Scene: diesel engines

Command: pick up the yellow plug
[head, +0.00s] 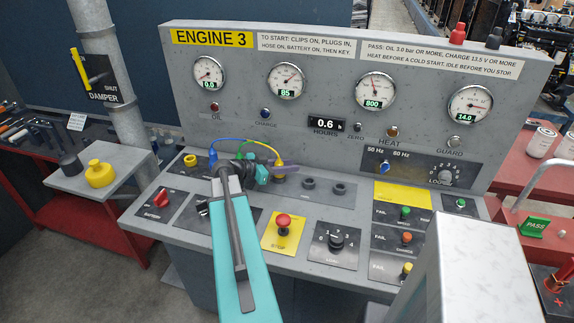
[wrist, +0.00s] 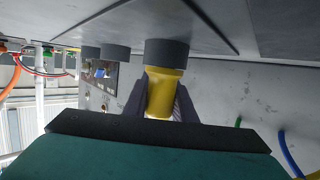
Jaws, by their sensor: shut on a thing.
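My gripper (head: 277,172) is at the row of dark sockets on the grey engine panel in the head view. In the wrist view its two dark fingers (wrist: 159,97) are shut on the yellow plug (wrist: 161,84), one on each side. The plug's far end meets a dark round socket (wrist: 167,52); I cannot tell how deeply it sits. In the head view the plug is mostly hidden by my gripper, and a yellow lead (head: 277,154) arches down to that spot. Two empty dark sockets (head: 308,183) (head: 340,188) stand to its right.
A blue lead (head: 213,150) and a green lead (head: 247,144) rise close to the left of my gripper. A yellow cap (head: 100,173) sits on a side shelf at left.

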